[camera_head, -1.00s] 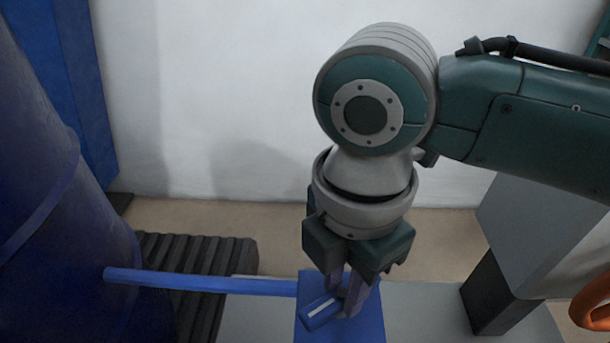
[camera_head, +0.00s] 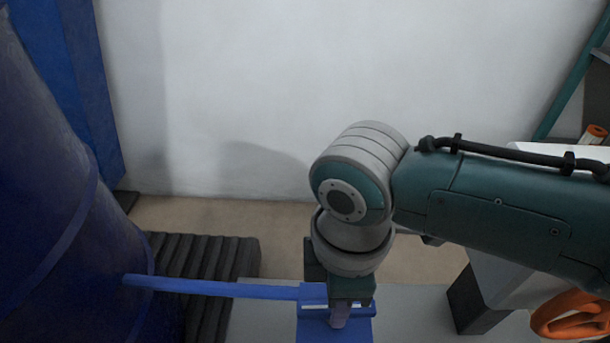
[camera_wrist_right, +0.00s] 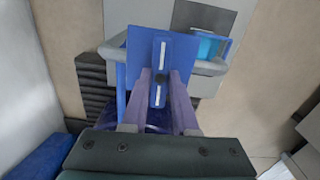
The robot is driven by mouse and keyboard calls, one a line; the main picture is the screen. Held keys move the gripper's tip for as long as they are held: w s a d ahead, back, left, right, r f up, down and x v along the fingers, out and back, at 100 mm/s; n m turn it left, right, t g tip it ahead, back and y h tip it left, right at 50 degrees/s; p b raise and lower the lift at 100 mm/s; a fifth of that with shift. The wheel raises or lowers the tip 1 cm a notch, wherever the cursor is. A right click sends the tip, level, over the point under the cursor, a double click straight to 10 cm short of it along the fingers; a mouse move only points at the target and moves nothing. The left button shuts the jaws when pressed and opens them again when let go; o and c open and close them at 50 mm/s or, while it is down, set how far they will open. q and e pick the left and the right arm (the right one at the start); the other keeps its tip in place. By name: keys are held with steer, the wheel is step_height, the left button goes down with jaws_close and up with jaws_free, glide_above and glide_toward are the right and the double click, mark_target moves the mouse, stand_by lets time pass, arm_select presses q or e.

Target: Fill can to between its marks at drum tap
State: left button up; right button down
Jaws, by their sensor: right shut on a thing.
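The large blue drum (camera_head: 50,210) stands at the left of the head view. A blue pipe (camera_head: 215,288) runs from it to a blue block or plate (camera_head: 345,331). On this sits a blue tap lever (camera_head: 312,306) with a white stripe, lying nearly in line with the pipe. The lever shows in the right wrist view (camera_wrist_right: 160,46) with a dark pivot. My right gripper (camera_head: 339,318) points down and is shut on the lever, its fingers on either side. A light-blue patch (camera_wrist_right: 207,47) beside the plate may be the can or its contents; its marks cannot be read.
A black ribbed mat or grate (camera_head: 215,250) lies beside the drum. A grey surface (camera_head: 415,310) extends under the tap. An orange ring-shaped thing (camera_head: 568,315) is at the lower right. A white wall (camera_head: 230,90) stands behind.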

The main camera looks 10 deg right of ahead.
stand_by(0.5)
steer(key=c, duration=0.7)
jaws_free()
steer(key=shift+r+p, duration=1.8)
steer(key=shift+r, duration=3.2)
